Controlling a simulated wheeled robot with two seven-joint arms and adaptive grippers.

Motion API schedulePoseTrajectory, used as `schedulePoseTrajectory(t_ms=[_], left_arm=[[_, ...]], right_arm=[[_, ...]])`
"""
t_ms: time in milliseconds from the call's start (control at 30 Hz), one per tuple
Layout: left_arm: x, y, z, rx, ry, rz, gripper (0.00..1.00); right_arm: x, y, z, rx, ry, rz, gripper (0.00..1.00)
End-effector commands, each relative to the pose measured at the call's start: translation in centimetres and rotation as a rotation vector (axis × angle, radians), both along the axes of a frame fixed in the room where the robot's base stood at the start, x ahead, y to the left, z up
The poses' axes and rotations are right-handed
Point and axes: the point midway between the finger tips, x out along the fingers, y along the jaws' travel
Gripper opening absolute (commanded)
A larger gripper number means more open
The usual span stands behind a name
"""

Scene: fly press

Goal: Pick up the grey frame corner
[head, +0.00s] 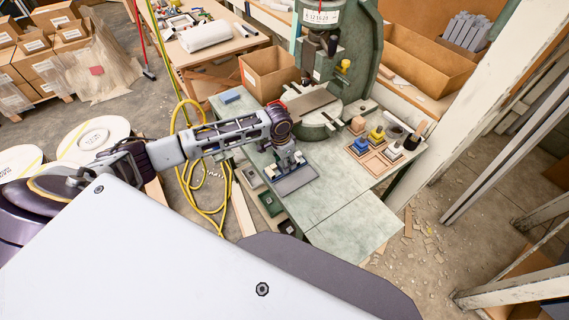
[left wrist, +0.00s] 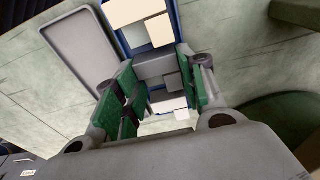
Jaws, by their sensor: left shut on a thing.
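The grey frame corner (left wrist: 153,68) sits between the green pads of my left gripper (left wrist: 150,97) in the left wrist view. The pads are closed against its sides and hide part of it. White and blue parts show close around it. In the head view my left gripper (head: 289,158) points down over a grey tray (head: 296,181) on the press table. The piece is small and mostly covered there. I cannot tell whether it still touches what is under it. The tray also shows in the left wrist view (left wrist: 80,48). My right gripper is not in view.
The green press (head: 352,55) stands behind my left gripper. A wooden tray (head: 375,163) with coloured stamp-like pieces is to the right. A blue block (head: 230,97) lies at the table's left. The table's front part (head: 345,225) is clear.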

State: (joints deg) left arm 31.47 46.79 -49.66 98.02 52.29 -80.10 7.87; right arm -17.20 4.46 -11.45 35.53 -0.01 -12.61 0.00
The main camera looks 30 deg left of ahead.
Motion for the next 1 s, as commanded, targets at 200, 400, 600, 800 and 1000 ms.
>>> schedulePoseTrajectory(t_ms=[200,400,600,800,1000], left_arm=[[0.0,0.0,0.6,-0.001,-0.001,0.0,0.18],[0.1,0.0,2.5,-0.001,-0.002,-0.001,0.18],[0.1,0.0,5.7,-0.001,-0.003,0.0,0.18],[0.1,0.0,9.8,-0.001,-0.004,-0.001,0.18],[0.1,0.0,13.6,-0.001,-0.004,0.0,0.18]], right_arm=[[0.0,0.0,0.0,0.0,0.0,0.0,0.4],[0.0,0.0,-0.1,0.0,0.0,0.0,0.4],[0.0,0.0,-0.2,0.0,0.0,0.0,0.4],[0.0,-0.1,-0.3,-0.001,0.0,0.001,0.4],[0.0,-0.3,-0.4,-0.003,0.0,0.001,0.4]])
